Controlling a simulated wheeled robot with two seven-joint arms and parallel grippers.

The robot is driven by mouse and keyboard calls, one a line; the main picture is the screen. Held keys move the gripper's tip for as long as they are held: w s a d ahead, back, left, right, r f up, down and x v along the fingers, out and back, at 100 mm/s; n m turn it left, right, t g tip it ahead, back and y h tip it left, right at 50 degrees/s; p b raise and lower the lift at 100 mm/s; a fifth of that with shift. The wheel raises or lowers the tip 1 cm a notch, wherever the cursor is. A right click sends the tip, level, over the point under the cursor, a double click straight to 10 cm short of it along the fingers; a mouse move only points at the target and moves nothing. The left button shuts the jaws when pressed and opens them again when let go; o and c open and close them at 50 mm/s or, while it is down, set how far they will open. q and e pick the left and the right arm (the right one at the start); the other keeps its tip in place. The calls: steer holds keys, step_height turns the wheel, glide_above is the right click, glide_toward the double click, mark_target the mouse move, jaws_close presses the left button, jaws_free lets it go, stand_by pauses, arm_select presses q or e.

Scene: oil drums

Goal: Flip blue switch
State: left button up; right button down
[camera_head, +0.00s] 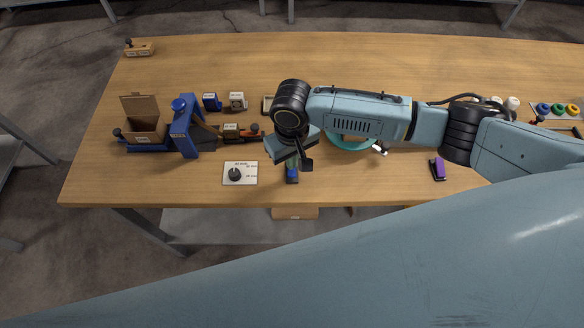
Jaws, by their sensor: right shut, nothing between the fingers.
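A small switch with a dark base and a blue part (292,175) sits near the table's front edge, just below my right gripper in the picture. My right gripper (304,164) points down beside it, with its dark fingers shut and empty. The gripper and wrist cover the area behind the switch, and I cannot tell whether the fingers touch it. A purple switch (438,169) stands farther right. My left gripper is not in view.
A white dial plate (240,173) lies left of the blue switch. A blue upright device (184,127) and an open brown box (142,116) stand at the left of the wooden table (220,60). A teal ring (350,143) lies partly under my right arm. The back middle is clear.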

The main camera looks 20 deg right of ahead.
mark_target(292, 172)
steer(key=shift+s+f+b, duration=0.1)
steer(key=shift+f+b, duration=0.45)
steer(key=shift+f, duration=0.95)
stand_by(0.5)
step_height(292, 172, up, 7)
steer(key=p, duration=0.9)
stand_by(0.4)
